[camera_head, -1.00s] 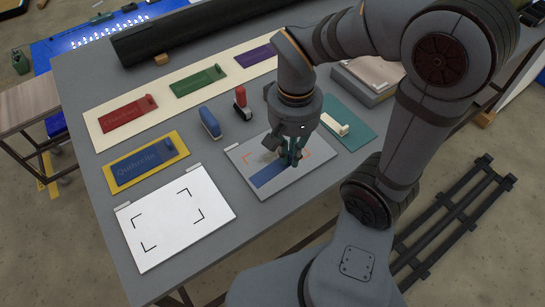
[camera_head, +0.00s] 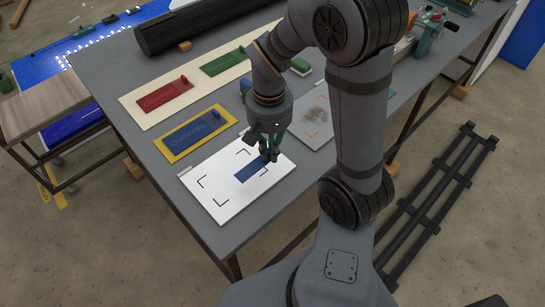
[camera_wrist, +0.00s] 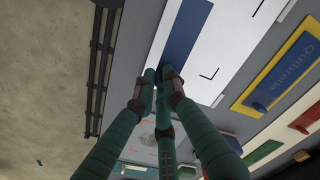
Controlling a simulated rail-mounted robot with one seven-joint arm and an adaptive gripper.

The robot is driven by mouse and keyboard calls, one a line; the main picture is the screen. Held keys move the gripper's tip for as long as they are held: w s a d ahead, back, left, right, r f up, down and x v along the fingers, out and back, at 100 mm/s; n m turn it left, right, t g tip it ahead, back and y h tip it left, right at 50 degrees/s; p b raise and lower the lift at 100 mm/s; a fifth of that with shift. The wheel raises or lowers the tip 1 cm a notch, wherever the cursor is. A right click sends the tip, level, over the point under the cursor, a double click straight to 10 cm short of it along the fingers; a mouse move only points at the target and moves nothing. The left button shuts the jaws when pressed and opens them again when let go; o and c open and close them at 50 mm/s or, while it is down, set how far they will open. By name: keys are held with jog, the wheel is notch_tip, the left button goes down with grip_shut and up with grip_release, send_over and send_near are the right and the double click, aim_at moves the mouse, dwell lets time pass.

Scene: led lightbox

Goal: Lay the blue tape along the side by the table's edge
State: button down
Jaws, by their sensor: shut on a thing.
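The blue tape (camera_head: 250,170) is a flat dark-blue strip. My gripper (camera_head: 268,153) is shut on one end of it. In the head view it shows over the right part of a white panel (camera_head: 215,208) with black corner marks. In the wrist view the tape (camera_wrist: 188,28) runs up from my fingertips (camera_wrist: 160,76), with white panel on both sides and black marks to its right. I cannot tell whether the tape touches the panel. The table's edge lies left of the panel in the wrist view; the bare floor (camera_wrist: 45,70) is beyond it.
A yellow-bordered blue sign (camera_head: 195,133) lies behind the white panel. Red (camera_head: 164,96) and green (camera_head: 222,62) pieces lie on a cream strip farther back. A grey panel (camera_head: 312,135) with orange marks and a dull smear lies to the right. A black roll (camera_head: 205,22) lies at the back.

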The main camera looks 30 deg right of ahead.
aim_at(272, 176)
jog(key=shift+d, duration=0.25)
notch_tip(272, 176, down, 8)
jog(key=b, duration=0.8)
jog(key=shift+d+f+b, duration=0.1)
jog(key=shift+f+b, duration=0.15)
jog(key=shift+b, duration=0.1)
jog(key=shift+f+b, duration=0.25)
jog(key=shift+b, duration=0.2)
dwell(0.8)
jog(key=c, duration=1.8)
grip_release()
jog(key=shift+o, duration=0.3)
notch_tip(272, 176, up, 12)
